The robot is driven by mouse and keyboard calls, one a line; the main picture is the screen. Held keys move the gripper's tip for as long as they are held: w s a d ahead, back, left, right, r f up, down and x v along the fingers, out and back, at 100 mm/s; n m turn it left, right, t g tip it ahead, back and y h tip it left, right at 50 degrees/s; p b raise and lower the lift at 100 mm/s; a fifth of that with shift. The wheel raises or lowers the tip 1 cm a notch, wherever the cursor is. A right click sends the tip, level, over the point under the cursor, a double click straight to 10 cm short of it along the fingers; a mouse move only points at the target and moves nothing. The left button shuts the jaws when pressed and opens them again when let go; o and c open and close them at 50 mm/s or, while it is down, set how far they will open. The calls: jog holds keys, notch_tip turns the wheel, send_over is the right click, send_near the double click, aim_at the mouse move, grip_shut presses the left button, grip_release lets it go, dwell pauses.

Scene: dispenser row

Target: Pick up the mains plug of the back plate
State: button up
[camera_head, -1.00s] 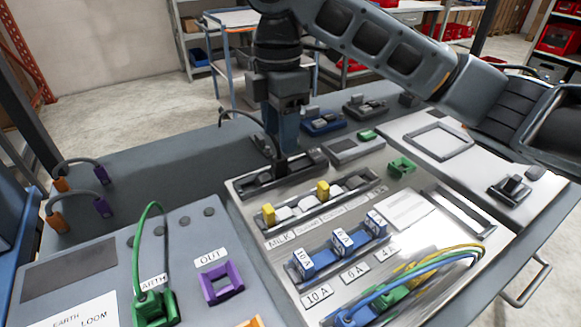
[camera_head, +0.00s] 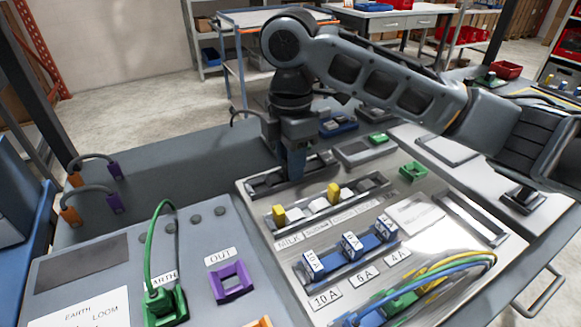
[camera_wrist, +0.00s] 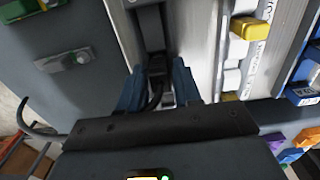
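The back plate (camera_head: 262,187) is a grey strip with a dark channel along the far edge of the metal panel. My gripper (camera_head: 297,174) points down over its middle and hides part of it. In the wrist view, my gripper (camera_wrist: 158,72) has its two blue fingers apart. A dark plug (camera_wrist: 157,66) with a curved black cable sits between them, at the plate's dark channel (camera_wrist: 150,28). The fingers look to be on either side of the plug, with little space; contact is not clear. The plug is hidden behind the gripper in the head view.
Yellow and white keys (camera_head: 334,191) stand in a row just in front. Blue breakers (camera_head: 350,248) lie nearer. A green socket (camera_head: 413,171) is to the right. A green plug with a looped cable (camera_head: 165,303) and a purple frame (camera_head: 231,282) are at the left front.

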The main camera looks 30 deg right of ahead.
grip_shut()
jog(key=shift+r, duration=0.15)
